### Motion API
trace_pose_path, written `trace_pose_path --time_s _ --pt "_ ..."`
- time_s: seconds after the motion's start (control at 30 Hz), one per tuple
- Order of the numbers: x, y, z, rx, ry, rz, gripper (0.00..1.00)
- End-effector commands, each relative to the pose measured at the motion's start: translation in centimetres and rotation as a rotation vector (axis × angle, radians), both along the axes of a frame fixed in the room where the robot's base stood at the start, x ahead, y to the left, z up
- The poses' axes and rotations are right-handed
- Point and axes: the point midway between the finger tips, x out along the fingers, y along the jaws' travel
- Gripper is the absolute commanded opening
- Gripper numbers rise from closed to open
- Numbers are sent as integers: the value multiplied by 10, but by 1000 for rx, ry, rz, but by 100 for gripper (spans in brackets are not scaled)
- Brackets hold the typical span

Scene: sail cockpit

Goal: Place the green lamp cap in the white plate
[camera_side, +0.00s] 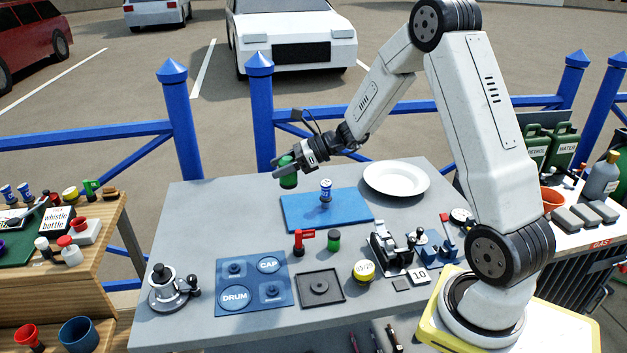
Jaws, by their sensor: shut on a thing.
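My gripper (283,170) is shut on a green rounded piece, which looks like the green lamp cap (289,181). It holds the piece above the back left part of the grey table, left of the blue mat's rear edge. The white plate (397,180) lies at the table's back right, to the right of my gripper and apart from it. The plate looks empty. The fingers hide part of the held piece.
A blue and white can (326,190) stands on the blue mat (300,217), between gripper and plate. A small green cylinder (333,240) and a red piece (301,242) stand in front. A dark square tray (320,287) and blue board (238,285) lie nearer.

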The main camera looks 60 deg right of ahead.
Motion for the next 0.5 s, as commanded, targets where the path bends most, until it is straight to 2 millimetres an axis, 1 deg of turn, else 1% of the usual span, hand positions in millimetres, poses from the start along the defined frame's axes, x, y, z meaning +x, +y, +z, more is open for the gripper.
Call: trace_pose_path --time_s 0.07,0.27,0.5 --pt "0 0 10 -2 -2 0 3" --pt "-12 3 0 1 2 94 3" --pt "-33 5 -14 1 1 249 3"
